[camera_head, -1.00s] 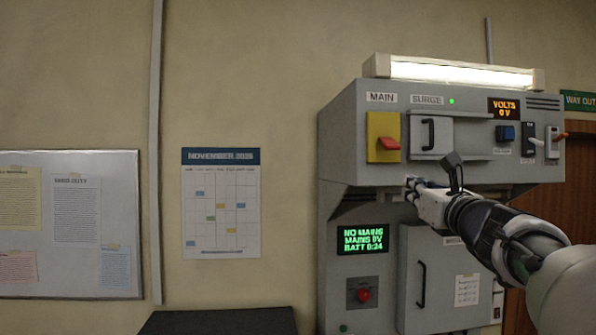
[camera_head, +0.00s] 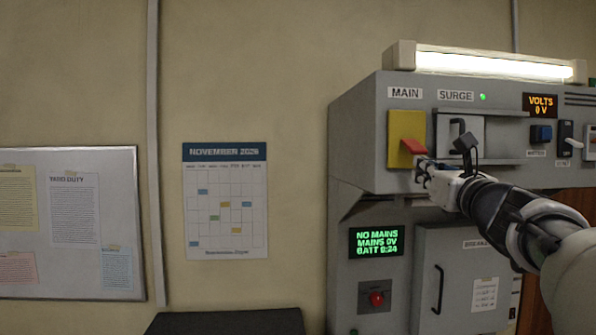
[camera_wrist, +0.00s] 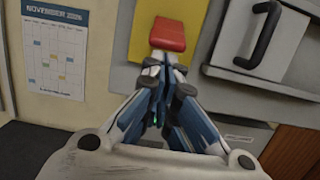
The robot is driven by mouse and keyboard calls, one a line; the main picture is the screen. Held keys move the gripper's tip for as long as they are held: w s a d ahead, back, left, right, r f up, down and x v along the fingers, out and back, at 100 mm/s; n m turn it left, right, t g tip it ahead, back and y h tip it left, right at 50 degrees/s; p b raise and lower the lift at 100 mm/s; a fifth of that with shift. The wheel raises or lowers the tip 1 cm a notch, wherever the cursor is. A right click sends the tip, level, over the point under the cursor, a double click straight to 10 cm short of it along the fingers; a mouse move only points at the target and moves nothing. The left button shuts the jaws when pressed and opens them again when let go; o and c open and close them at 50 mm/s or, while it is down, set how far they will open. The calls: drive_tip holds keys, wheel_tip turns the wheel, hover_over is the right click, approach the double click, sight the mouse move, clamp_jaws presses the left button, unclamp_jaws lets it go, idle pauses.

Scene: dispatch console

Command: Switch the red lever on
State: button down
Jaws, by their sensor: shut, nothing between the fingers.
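The red lever (camera_head: 413,147) sticks out of a yellow plate (camera_head: 396,128) under the MAIN label on the grey console. It points outward and slightly down. My gripper (camera_head: 421,170) is shut and empty, with its fingertips just below the lever's red end. In the wrist view, the red lever (camera_wrist: 168,34) is straight ahead of my gripper's closed fingertips (camera_wrist: 160,65), with the yellow plate behind it. I cannot tell whether the fingertips touch the lever. The orange display (camera_head: 540,105) reads VOLTS 0 V.
A grey door with a black handle (camera_head: 458,130) sits right of the lever under SURGE, beside a green light (camera_head: 483,97). A blue switch (camera_head: 541,133) and a black switch (camera_head: 565,138) are further right. A red button (camera_head: 376,298) is below.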

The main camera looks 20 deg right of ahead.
sight(416, 146)
idle(0.3)
drive_tip(key=shift+s+a+r, duration=0.1)
drive_tip(key=shift+s+r, duration=0.1)
drive_tip(key=shift+r, duration=0.3)
idle(0.4)
drive_tip(key=r+p, duration=0.1)
drive_tip(key=s+r+p, duration=0.1)
drive_tip(key=r, duration=0.1)
drive_tip(key=shift+a+r, duration=0.1)
drive_tip(key=shift+r, duration=0.05)
idle(0.4)
